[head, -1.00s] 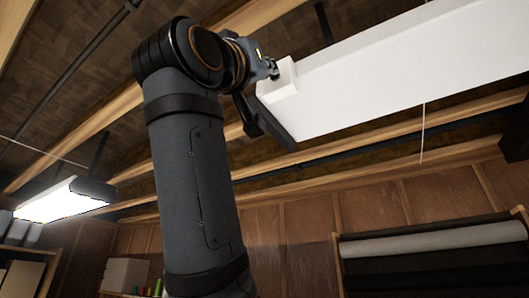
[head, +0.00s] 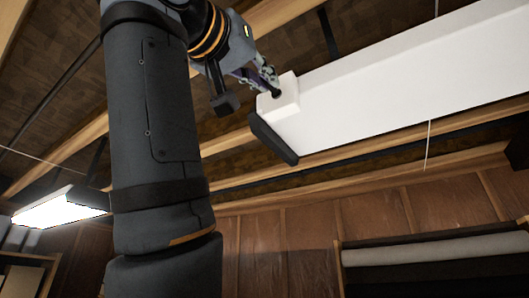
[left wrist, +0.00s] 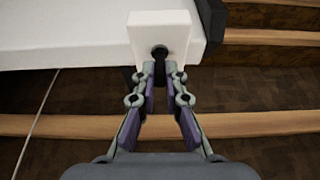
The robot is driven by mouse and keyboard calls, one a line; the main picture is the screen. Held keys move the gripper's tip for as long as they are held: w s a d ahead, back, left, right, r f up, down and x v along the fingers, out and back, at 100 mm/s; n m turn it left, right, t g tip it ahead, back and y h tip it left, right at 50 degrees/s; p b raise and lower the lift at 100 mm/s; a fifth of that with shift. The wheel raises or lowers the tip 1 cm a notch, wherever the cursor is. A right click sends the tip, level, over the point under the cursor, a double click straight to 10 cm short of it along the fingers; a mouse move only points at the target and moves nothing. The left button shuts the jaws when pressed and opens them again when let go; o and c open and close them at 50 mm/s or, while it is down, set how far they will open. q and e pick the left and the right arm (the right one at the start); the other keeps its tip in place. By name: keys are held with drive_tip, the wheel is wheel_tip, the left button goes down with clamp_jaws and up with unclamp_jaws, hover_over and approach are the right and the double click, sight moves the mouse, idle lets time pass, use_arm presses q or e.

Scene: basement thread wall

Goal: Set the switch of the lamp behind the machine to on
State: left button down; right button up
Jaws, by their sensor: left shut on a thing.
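A long white lamp (head: 400,75) hangs under the ceiling at the upper right of the head view, with a dark end piece (head: 272,138). A small white switch box (head: 285,93) is on its near end; it also shows in the left wrist view (left wrist: 176,30). A short dark switch lever (left wrist: 159,51) sticks out of the box. My left gripper (head: 273,90) is at the box, with its fingertips (left wrist: 160,69) closed together on the lever, partly hiding it. No glow shows on the visible faces of this lamp. My right gripper is out of view.
A second, lit lamp (head: 60,208) hangs at the far left. Wooden ceiling beams (head: 225,143) and a dark pipe run close behind the lamp. A thin pale cord (head: 428,145) hangs below it. A shelf with fabric rolls (head: 440,250) stands lower right.

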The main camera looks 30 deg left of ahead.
use_arm(q)
drive_tip(key=shift+r+g+p, duration=0.5)
drive_tip(key=shift+g+p, duration=0.35)
drive_tip(key=shift+g, duration=0.25)
drive_tip(key=c, duration=1.4)
unclamp_jaws()
drive_tip(key=shift+w, duration=0.1)
drive_tip(key=s+f, duration=0.1)
drive_tip(key=s, duration=0.6)
drive_tip(key=shift+a+f, duration=0.15)
drive_tip(key=shift+s, duration=0.2)
